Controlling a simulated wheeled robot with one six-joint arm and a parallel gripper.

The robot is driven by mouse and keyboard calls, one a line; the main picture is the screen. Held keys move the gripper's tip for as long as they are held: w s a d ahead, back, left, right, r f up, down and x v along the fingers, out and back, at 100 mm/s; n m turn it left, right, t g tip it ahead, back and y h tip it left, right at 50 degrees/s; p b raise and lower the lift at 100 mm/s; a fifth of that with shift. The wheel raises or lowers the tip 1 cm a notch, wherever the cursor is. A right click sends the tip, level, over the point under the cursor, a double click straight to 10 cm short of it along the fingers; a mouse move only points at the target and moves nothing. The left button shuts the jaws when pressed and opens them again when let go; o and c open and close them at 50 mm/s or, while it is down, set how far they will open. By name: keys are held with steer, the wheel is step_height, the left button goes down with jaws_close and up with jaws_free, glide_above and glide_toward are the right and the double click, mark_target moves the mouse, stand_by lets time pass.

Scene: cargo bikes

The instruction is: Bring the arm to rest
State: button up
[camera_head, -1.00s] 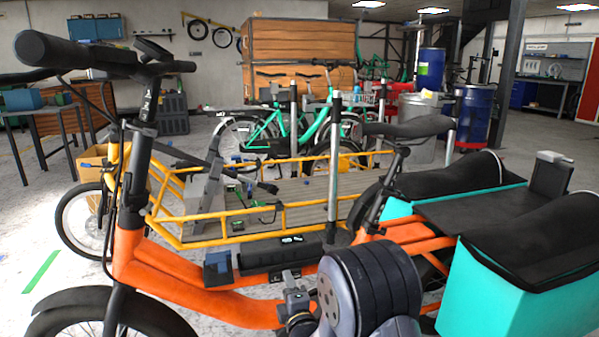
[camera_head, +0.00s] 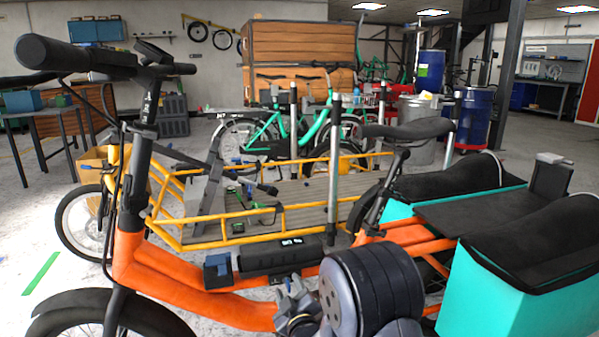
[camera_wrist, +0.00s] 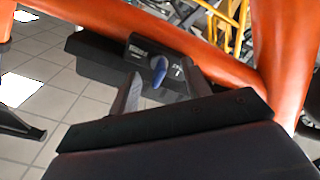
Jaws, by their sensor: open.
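My arm's dark, rounded link (camera_head: 370,290) is at the bottom centre of the head view, in front of the orange bike frame (camera_head: 190,295). Grey parts at its left end (camera_head: 295,300) are close to the frame, but the fingers are not clear there. In the wrist view my gripper (camera_wrist: 160,82) has its two fingers apart with nothing held between them. Beyond them is a black battery-like pack (camera_wrist: 105,60) with a blue lever, along the orange tube. In the head view this black pack (camera_head: 280,256) lies on the bike's frame. Whether the fingers touch it I cannot tell.
The orange bike's handlebar (camera_head: 90,58) rises at left, and its teal box (camera_head: 510,285) stands at right. A yellow cargo bike (camera_head: 210,230) is close behind. Workshop furniture and blue drums (camera_head: 472,115) stand farther back. Floor is open at far left.

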steer(key=m, duration=0.3)
steer(key=shift+m, duration=0.4)
steer(key=m, duration=0.4)
steer(key=shift+d, duration=0.1)
